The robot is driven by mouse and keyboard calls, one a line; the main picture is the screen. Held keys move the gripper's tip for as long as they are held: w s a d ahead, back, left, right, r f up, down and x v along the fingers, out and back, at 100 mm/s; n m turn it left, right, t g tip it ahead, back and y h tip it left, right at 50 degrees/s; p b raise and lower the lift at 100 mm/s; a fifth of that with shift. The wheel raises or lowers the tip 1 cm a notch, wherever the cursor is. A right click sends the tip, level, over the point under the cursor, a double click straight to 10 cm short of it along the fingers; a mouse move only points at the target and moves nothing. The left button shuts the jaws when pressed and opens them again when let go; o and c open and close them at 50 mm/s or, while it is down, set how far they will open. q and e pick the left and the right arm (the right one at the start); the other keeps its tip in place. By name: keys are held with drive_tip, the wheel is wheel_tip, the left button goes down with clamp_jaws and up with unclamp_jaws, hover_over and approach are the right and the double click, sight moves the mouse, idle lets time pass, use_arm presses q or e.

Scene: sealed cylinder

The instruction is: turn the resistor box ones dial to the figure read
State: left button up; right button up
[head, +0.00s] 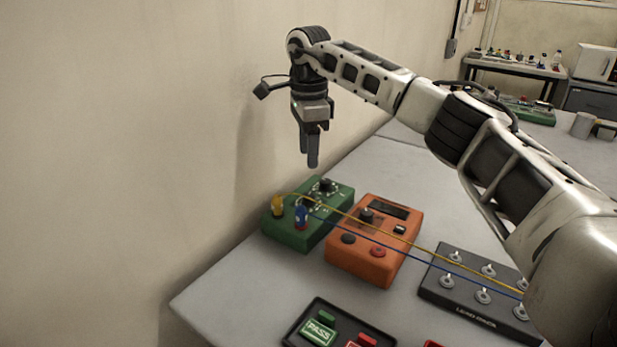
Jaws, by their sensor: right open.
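The green resistor box (300,230) stands on the table near the wall. It has black dials with white markings on its top; the upper dial (326,186) shows, but its figures are too small to read. A yellow plug (278,206) and a blue plug (301,217) sit on the box, the blue one near the lower dial and partly hiding it. My right gripper (309,160) points down in the air above the far end of the box, apart from it. It is open and holds nothing. My left gripper is out of view.
An orange meter (373,262) with a dark display stands right of the green box. Yellow and blue leads run across it to the dark lead rack (460,312). A black tray (339,338) with a green PASS block and a red block lies in front. The table behind the meter is clear.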

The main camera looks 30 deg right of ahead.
wheel_tip(320, 180, up, 6)
drive_tip(key=shift+f, duration=0.1)
idle(0.6)
